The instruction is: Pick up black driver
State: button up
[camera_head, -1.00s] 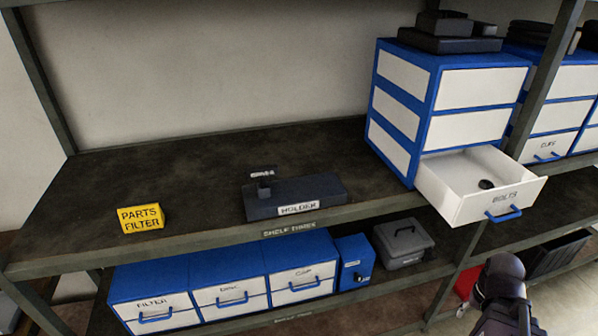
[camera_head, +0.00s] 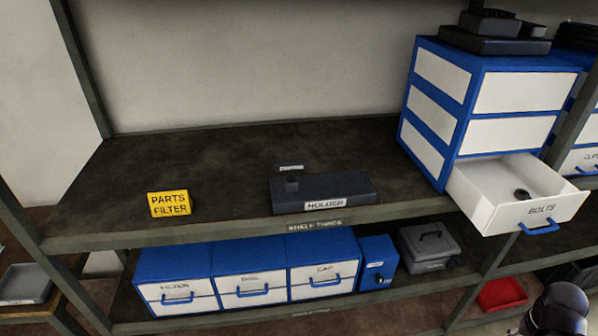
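A small black object with a pale label (camera_head: 291,176) stands at the left end of the black holder (camera_head: 345,190) on the upper shelf. It may be the black driver, but its label is too small to read. The holder has a white "HOLDER" tag on its front. A dark rounded part of my arm shows at the bottom right corner. My gripper's fingers are not in view, and the arm is well apart from the holder.
A yellow "PARTS FILTER" block (camera_head: 169,204) stands left on the upper shelf (camera_head: 150,160). At right, a blue and white cabinet (camera_head: 436,130) has its "BOLTS" drawer (camera_head: 530,217) open, jutting past the shelf edge. Labelled bins (camera_head: 248,255) and a grey case (camera_head: 428,246) fill the shelf below.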

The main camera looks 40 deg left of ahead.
aim_at(290, 166)
jog(key=z, duration=0.1)
jog(key=k, duration=1.35)
jog(key=u, duration=1.65)
jog(key=i, duration=1)
